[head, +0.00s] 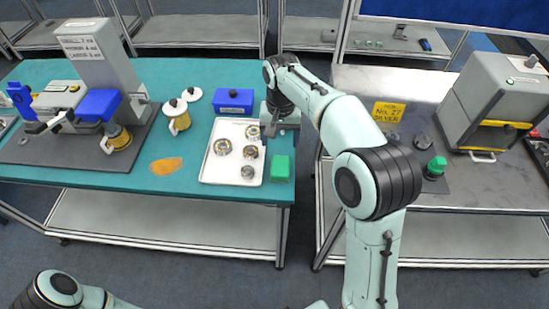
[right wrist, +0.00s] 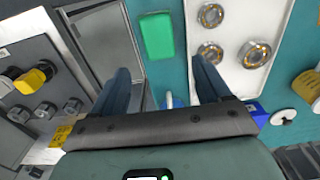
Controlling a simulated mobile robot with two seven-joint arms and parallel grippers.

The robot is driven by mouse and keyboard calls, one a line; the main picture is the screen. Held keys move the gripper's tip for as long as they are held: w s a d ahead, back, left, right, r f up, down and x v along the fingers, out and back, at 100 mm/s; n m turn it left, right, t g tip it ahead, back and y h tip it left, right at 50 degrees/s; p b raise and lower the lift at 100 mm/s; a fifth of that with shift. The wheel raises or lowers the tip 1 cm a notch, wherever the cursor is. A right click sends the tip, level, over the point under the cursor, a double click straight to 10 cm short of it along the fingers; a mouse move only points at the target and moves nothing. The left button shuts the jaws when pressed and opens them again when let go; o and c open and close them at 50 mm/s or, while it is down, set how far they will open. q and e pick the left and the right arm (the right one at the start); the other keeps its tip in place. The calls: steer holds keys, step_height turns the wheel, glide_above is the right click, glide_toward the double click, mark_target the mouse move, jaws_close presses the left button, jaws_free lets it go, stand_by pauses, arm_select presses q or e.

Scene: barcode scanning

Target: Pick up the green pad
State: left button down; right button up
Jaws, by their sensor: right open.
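The green pad (head: 280,168) is a small bright green block lying on the teal table top, just right of the white tray and near the table's front right corner. In the right wrist view the green pad (right wrist: 157,36) shows ahead of and between the fingers, apart from them. My right gripper (head: 271,130) is above the table, a little behind the pad. In the right wrist view its two dark fingers (right wrist: 163,80) are spread with nothing between them. My left gripper is not in view; only part of my left arm shows at the bottom left.
A white tray (head: 207,171) with several metal rings lies left of the pad. A blue box (head: 233,100) stands behind it. An orange patch (head: 166,164) lies left on the table. A gap separates the teal table from the grey table (head: 460,190) on the right.

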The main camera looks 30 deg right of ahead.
steer(key=b, duration=0.1)
glide_above(280, 165)
steer(key=f, duration=0.6)
steer(key=shift+s+a+f, duration=0.1)
steer(key=shift+s+f, duration=0.15)
steer(key=shift+w+d+f, duration=0.1)
steer(key=shift+w+f, duration=0.05)
steer(key=shift+f, duration=1.4)
steer(key=shift+w+d+f, duration=0.1)
steer(key=shift+w+f, duration=0.05)
steer(key=shift+f, duration=1.35)
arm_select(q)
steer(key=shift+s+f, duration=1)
arm_select(e)
steer(key=shift+c, duration=0.3)
steer(key=c, duration=0.8)
